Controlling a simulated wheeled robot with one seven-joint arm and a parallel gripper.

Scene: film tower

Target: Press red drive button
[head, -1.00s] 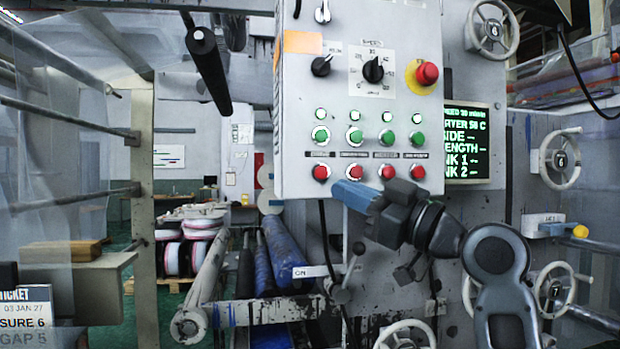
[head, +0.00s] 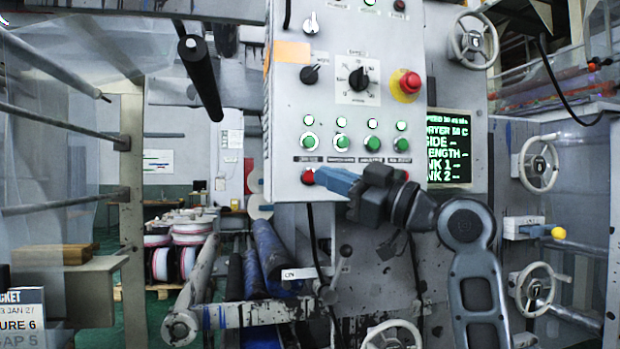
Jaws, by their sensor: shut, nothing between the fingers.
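The grey control panel (head: 335,100) fills the upper middle of the head view. Its bottom row has red buttons under small labels too blurred to read. The leftmost red button (head: 307,177) shows just left of my fingertips. My gripper (head: 319,177) is shut and empty, with its blue fingers pointing left at that button. The tips overlap the button's right edge in the picture; I cannot tell whether they touch it. My gripper and wrist hide most of the other red buttons. Which button is the drive one cannot be read.
Green buttons (head: 343,143) sit right above the red row. A red mushroom button (head: 409,82) on a yellow ring and a black selector knob (head: 359,78) are higher up. A green-text display (head: 448,147) is at the right. A blue roller (head: 272,255) lies below the panel.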

